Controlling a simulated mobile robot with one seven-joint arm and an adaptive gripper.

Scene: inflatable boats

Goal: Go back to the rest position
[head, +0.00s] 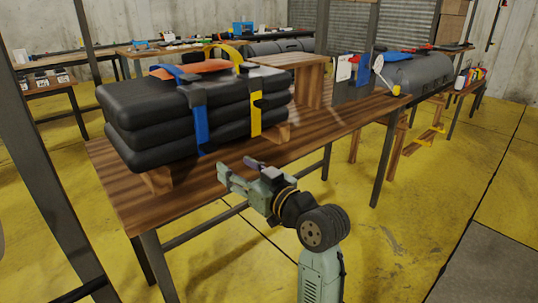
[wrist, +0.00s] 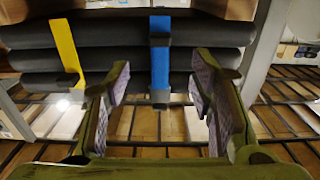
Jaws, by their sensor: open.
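My gripper (head: 238,172) is open and empty, just in front of the stacked black inflatable tubes (head: 155,130) on the wooden table (head: 125,195). In the wrist view its two padded fingers (wrist: 160,95) stand wide apart. The blue strap (wrist: 160,60) hangs down the bundle, beyond the space between the fingers, and its lower end shows there. A yellow strap (wrist: 66,50) lies to the left in that view. In the head view the blue strap (head: 200,125) and the yellow strap (head: 256,115) run down the bundle's front. I cannot tell whether a finger touches the bundle.
A wooden block stand (head: 290,70) and a dark blue board (head: 361,70) stand farther back on the table. A grey cylinder (head: 415,78) lies beyond. Yellow floor (head: 420,215) is clear to the right of my arm. Metal posts stand at the left.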

